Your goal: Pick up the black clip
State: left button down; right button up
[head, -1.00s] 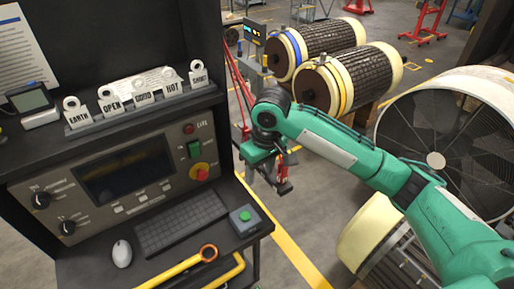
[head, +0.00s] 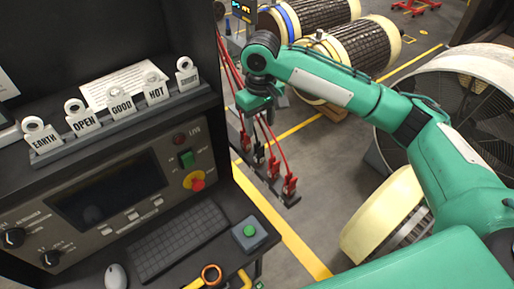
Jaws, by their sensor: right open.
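A black clip (head: 258,154) stands in a row with red clips (head: 290,187) on a narrow dark bar beyond the console's right side. The black clip is small and dark in the head view, so its exact outline is hard to tell. My right gripper (head: 262,110) is open, above the far part of the row and apart from the black clip. It hides part of the cables and the far end of the row. My left gripper is not in view.
A console (head: 100,195) with a keyboard (head: 180,240) and a row of labelled tags fills the left. Red cables (head: 277,145) rise from the clips. Wound rotors (head: 350,50) lie behind my right arm. A large fan-like rotor (head: 470,100) stands at right. Floor right of the bar is clear.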

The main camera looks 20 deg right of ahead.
aim_at(260, 145)
notch_tip(260, 145, down, 5)
jog(key=shift+s+f+p, duration=0.1)
jog(key=shift+f+p, duration=0.1)
jog(key=shift+p, duration=0.2)
jog(key=shift+f, duration=0.25)
jog(key=shift+s+a+f+p, duration=0.1)
jog(key=shift+f+p, duration=0.65)
jog(key=shift+f, duration=0.05)
notch_tip(260, 145, down, 3)
jog(key=shift+r+p, duration=0.2)
jog(key=shift+p, duration=0.15)
jog(key=shift+f, duration=0.3)
jog(key=shift+a+f, duration=0.1)
jog(key=shift+f, duration=0.05)
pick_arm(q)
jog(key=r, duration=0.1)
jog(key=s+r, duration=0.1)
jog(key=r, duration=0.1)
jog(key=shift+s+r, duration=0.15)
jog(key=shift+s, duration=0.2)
pick_arm(e)
grip_shut()
